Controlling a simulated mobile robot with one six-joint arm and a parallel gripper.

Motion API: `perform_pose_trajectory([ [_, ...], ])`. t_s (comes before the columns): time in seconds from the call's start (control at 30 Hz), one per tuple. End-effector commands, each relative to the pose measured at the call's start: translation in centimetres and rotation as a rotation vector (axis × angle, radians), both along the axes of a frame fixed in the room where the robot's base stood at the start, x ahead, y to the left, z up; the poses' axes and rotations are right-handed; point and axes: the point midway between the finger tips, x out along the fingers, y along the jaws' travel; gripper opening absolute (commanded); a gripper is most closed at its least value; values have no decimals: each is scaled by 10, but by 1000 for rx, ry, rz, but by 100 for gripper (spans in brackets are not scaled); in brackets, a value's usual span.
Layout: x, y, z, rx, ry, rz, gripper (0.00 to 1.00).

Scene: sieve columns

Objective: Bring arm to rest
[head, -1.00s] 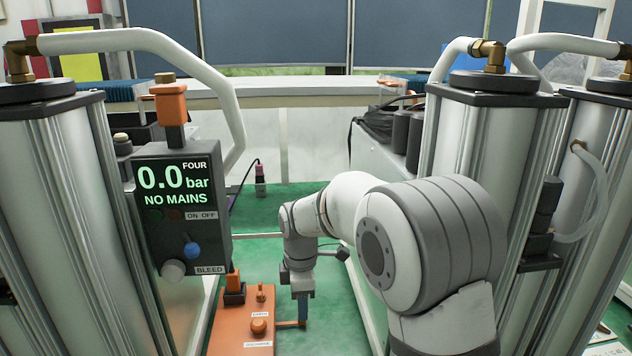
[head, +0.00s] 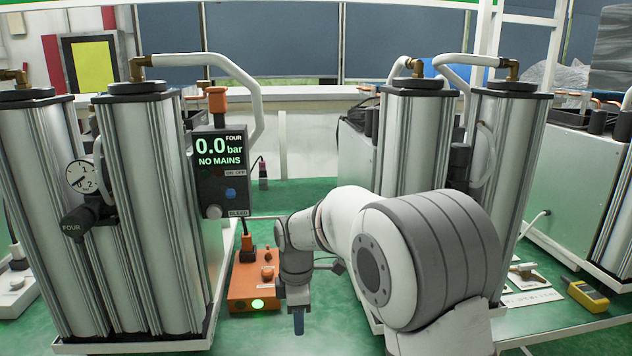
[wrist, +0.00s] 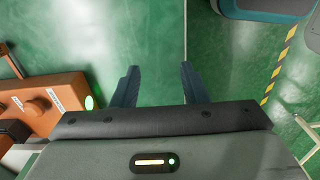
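My arm reaches forward from the lower right in the head view, and my gripper (head: 299,322) hangs fingers-down over the green surface, just right of the orange box. In the wrist view my gripper (wrist: 160,85) shows two dark blue fingers spread apart with only green surface between them. The orange box (head: 240,284) carries knobs and a lit green round light (head: 257,304). The box also shows at the left of the wrist view (wrist: 75,86), apart from the fingers.
The control panel (head: 221,170) reads 0.0 bar, NO MAINS. Tall metal columns (head: 150,220) stand at left, and more (head: 500,150) stand at right beside my arm. A yellow meter (head: 588,296) lies at lower right.

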Motion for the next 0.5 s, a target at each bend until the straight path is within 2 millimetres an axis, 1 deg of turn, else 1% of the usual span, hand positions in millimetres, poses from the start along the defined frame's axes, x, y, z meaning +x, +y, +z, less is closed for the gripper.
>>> perform_pose_trajectory([
  [0.07,0,1,0,0,0,2,40],
  [0.1,-3,-4,8,2,-6,-26,40],
  [0.37,-24,-34,40,13,-29,-221,40],
  [0.5,-40,-55,59,22,-46,-356,40],
])
